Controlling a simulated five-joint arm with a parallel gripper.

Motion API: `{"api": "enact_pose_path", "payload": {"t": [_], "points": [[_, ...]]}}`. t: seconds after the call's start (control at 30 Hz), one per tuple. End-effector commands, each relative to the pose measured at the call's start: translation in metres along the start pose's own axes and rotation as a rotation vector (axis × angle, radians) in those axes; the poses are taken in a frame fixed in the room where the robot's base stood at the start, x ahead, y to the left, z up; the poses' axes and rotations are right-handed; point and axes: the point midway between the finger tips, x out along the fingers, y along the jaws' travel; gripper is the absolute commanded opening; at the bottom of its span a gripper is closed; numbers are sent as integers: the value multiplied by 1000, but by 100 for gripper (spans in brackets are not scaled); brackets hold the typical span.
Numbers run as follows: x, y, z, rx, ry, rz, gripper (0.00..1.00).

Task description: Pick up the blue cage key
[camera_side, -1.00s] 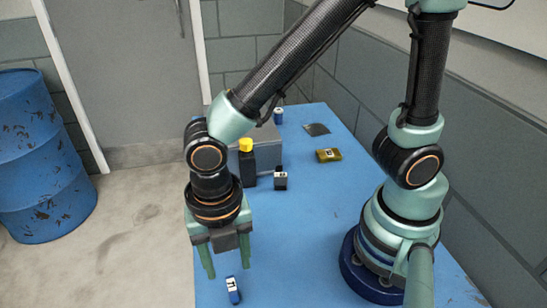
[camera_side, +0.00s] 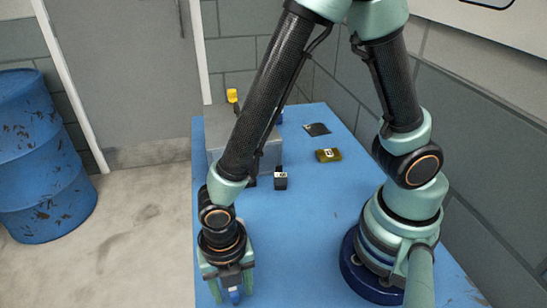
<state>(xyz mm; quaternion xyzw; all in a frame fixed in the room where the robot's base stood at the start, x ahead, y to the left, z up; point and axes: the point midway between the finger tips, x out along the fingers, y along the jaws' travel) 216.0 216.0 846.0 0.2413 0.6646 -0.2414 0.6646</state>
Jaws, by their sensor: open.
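The blue cage key (camera_side: 234,296) is a small blue piece with a pale part, lying on the blue table top near the front of the picture. My gripper (camera_side: 232,287) is low over it, pointing down, with one finger on each side of the key. The fingers are apart. Most of the key is hidden by the gripper, and I cannot tell whether a finger touches it.
Behind my arm stand a grey box (camera_side: 214,128) and a yellow-topped thing (camera_side: 232,95). A small black block (camera_side: 281,182), an olive packet (camera_side: 328,155) and a dark flat piece (camera_side: 317,129) lie further back. The table middle is clear.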

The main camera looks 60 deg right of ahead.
Motion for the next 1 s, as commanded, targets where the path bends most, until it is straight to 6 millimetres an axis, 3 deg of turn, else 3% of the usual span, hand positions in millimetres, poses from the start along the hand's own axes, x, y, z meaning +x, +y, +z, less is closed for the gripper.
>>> {"api": "enact_pose_path", "payload": {"t": [0.2,0.33,0.37,0.77,1.0], "points": [[0,0,0,0,0,1,55],[0,0,0,0,0,0,5],[0,0,0,0,0,0,0],[-2,0,0,0,0,1,0],[-18,1,0,0,0,4,0]]}}
